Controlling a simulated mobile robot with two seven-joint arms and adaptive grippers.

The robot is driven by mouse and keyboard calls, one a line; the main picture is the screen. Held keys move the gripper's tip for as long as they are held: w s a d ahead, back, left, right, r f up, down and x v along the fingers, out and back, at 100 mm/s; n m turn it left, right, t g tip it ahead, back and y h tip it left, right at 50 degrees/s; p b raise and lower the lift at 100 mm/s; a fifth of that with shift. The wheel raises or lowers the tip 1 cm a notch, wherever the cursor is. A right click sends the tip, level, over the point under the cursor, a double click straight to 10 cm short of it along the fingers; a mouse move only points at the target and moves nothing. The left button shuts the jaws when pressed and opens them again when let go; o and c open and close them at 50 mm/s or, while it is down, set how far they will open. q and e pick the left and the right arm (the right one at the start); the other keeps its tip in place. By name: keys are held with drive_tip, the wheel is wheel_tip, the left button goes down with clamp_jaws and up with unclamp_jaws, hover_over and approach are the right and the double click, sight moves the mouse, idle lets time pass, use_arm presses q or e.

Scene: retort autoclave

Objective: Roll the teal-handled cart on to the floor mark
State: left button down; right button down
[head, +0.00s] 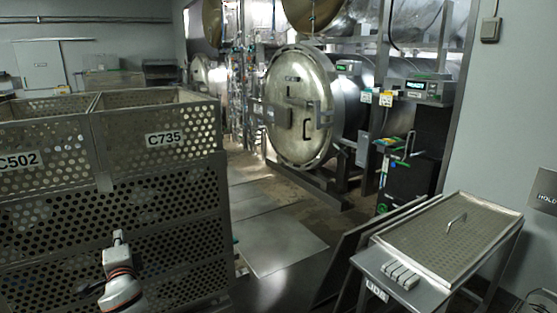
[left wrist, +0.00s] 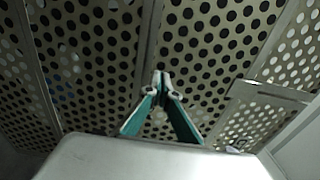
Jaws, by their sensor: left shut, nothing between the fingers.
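Perforated metal crates marked C502 and C735 (head: 165,168) are stacked high at the left in the head view; whatever carries them is hidden. Small teal bits (head: 236,243) show at the stack's lower right edge; I cannot tell whether they belong to the cart's handle. My left gripper (head: 118,238) is in front of the stack's near face. In the left wrist view the left gripper (left wrist: 161,80) has its teal-sided fingers together, empty, before the perforated wall (left wrist: 195,45); contact is unclear. No clear floor mark shows. My right gripper is not in view.
Pale floor plates (head: 282,240) lie right of the stack, with open floor. A round-doored autoclave (head: 300,105) stands behind. Black units with a green handle (head: 408,147) stand farther back.

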sight(118, 229)
use_arm(q)
drive_tip(key=shift+w+a, duration=0.1)
drive_tip(key=shift+w, duration=0.05)
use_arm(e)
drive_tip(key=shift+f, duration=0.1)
use_arm(q)
drive_tip(key=shift+w+a+r+b, duration=0.35)
drive_tip(key=shift+w+a+r, duration=0.05)
drive_tip(key=shift+w+a, duration=0.35)
drive_tip(key=shift+w+a+f, duration=0.1)
drive_tip(key=shift+w+a, duration=0.1)
drive_tip(key=shift+w, duration=0.3)
drive_tip(key=shift+w+a+f, duration=0.1)
drive_tip(key=shift+w+a, duration=0.05)
drive_tip(key=shift+w, duration=0.3)
drive_tip(key=shift+w+a+f+b, duration=0.1)
drive_tip(key=shift+w+b, duration=0.05)
drive_tip(key=shift+b, duration=0.15)
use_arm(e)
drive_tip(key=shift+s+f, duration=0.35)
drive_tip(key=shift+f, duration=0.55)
use_arm(q)
drive_tip(key=shift+w, duration=0.1)
drive_tip(key=shift+w+a+r, duration=0.15)
drive_tip(key=shift+a+r, duration=0.05)
drive_tip(key=shift+a, duration=0.1)
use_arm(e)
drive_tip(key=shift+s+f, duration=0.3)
